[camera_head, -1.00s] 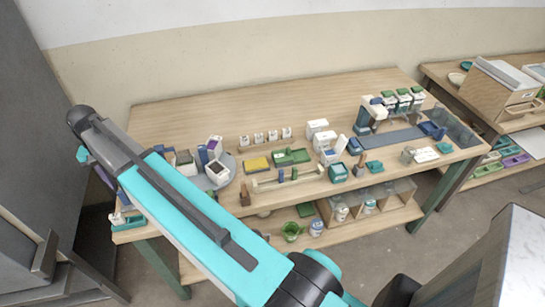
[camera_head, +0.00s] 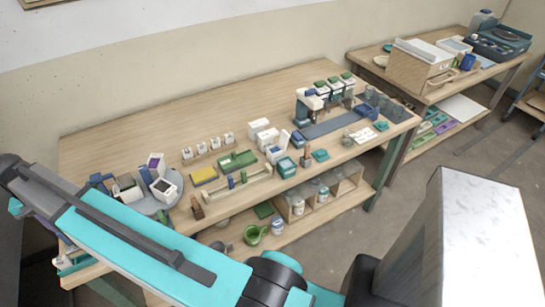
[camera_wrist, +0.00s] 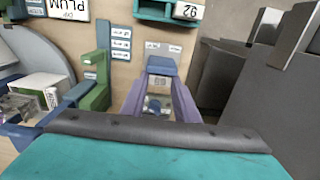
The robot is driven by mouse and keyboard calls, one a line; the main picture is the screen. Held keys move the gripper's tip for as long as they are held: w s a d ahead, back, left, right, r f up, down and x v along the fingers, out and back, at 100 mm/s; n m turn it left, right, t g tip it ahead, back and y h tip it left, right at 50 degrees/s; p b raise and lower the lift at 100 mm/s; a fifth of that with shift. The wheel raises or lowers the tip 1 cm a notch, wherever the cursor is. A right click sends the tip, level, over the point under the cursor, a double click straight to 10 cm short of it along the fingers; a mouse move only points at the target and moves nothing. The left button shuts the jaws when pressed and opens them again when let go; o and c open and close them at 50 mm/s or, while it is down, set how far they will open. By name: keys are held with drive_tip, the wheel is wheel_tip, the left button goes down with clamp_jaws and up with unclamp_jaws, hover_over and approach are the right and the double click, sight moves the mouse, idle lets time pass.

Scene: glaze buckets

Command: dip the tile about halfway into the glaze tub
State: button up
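Square glaze tubs stand together on a round grey turntable (camera_head: 171,199) at the table's left end. One white tub (camera_head: 166,189) has a dark opening. A teal and dark grey part of mine fills the bottom of the wrist view. Beyond it are two purple uprights (camera_wrist: 185,103) with a blue piece; I cannot tell what they belong to. I cannot pick out the tile or clear fingertips.
A green upright (camera_wrist: 98,78) and label cards stand near the purple uprights. Dark grey blocks (camera_wrist: 225,85) fill the wrist view's right. On the wooden table (camera_head: 110,145) are a yellow block (camera_head: 204,175), a green block (camera_head: 237,160) and white boxes. Its back left is bare.

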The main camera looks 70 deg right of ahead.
drive_tip(key=shift+r+p, duration=2.5)
drive_tip(key=shift+r, duration=1.3)
drive_tip(key=shift+s+n+b, duration=0.25)
drive_tip(key=shift+n+b, duration=0.1)
drive_tip(key=shift+n, duration=0.3)
drive_tip(key=shift+s+n+b, duration=0.2)
drive_tip(key=shift+n+b, duration=0.1)
drive_tip(key=shift+n, duration=0.35)
drive_tip(key=n+b, duration=0.1)
drive_tip(key=n, duration=0.1)
drive_tip(key=s+n, duration=0.1)
drive_tip(key=n, duration=0.1)
drive_tip(key=shift+s+r+b, duration=0.15)
drive_tip(key=shift+s+b, duration=0.05)
drive_tip(key=shift+b, duration=0.2)
drive_tip(key=n, duration=0.2)
drive_tip(key=s+n+b, duration=0.1)
drive_tip(key=n, duration=0.1)
drive_tip(key=s+n+b, duration=0.1)
drive_tip(key=n, duration=0.1)
drive_tip(key=shift+r, duration=0.2)
drive_tip(key=shift+a, duration=0.15)
